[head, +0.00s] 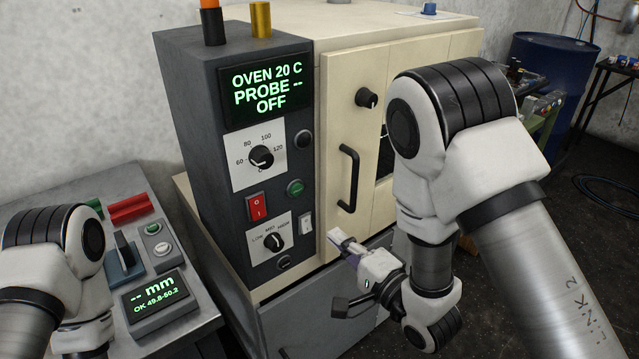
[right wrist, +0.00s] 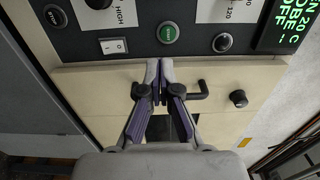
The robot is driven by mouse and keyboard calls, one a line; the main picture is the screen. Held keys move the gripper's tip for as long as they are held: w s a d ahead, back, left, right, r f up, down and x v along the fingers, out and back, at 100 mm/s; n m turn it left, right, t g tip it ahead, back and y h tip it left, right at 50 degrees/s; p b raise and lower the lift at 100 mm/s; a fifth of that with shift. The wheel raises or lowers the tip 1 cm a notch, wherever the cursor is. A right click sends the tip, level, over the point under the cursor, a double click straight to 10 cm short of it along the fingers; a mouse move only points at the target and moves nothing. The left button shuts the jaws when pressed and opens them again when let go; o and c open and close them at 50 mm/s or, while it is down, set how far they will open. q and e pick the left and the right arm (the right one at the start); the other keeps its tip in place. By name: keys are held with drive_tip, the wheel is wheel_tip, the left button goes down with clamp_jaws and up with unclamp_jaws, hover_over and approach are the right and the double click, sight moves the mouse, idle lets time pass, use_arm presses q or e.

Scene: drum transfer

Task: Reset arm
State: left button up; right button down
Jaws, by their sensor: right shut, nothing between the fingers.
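My right arm comes in from the right in the head view and bends down in front of the oven. My right gripper (head: 343,241) is near the lower part of the oven door, below the black door handle (head: 348,178). In the right wrist view the right gripper's fingers (right wrist: 159,75) are together with nothing between them. They point toward the oven's control panel (right wrist: 135,30). My left arm shows at the lower left of the head view; its gripper is out of the picture.
The cream oven (head: 345,100) stands in the middle, its display (head: 266,90) reading 20 C and OFF. A gauge bench (head: 190,318) with a display (head: 156,300) stands at left. A blue drum (head: 550,75) is at the back right. Open floor lies at right.

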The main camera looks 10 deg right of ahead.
drive_tip(key=s+d+f+g+h, duration=0.2)
drive_tip(key=s+d+f, duration=0.1)
drive_tip(key=f, duration=0.4)
drive_tip(key=s+d+f+g+h, duration=0.2)
drive_tip(key=s+f, duration=0.1)
drive_tip(key=f, duration=0.5)
drive_tip(key=s+d+f+g+h, duration=0.1)
drive_tip(key=s+d+f+g, duration=0.15)
drive_tip(key=f, duration=0.45)
drive_tip(key=s+d+f+n+g+h, duration=0.1)
drive_tip(key=s+f+n+g, duration=0.2)
drive_tip(key=s, duration=0.3)
drive_tip(key=s+d+f+n+g+h, duration=0.1)
drive_tip(key=s+d+f+n+g, duration=0.1)
drive_tip(key=s+n, duration=0.3)
drive_tip(key=s+d+f+n+g+h, duration=0.1)
drive_tip(key=s+d+f+n+g, duration=0.1)
drive_tip(key=s+f+n+g, duration=0.2)
drive_tip(key=s, duration=0.3)
drive_tip(key=shift+d+f, duration=0.25)
drive_tip(key=shift+f, duration=0.1)
drive_tip(key=shift+g, duration=0.25)
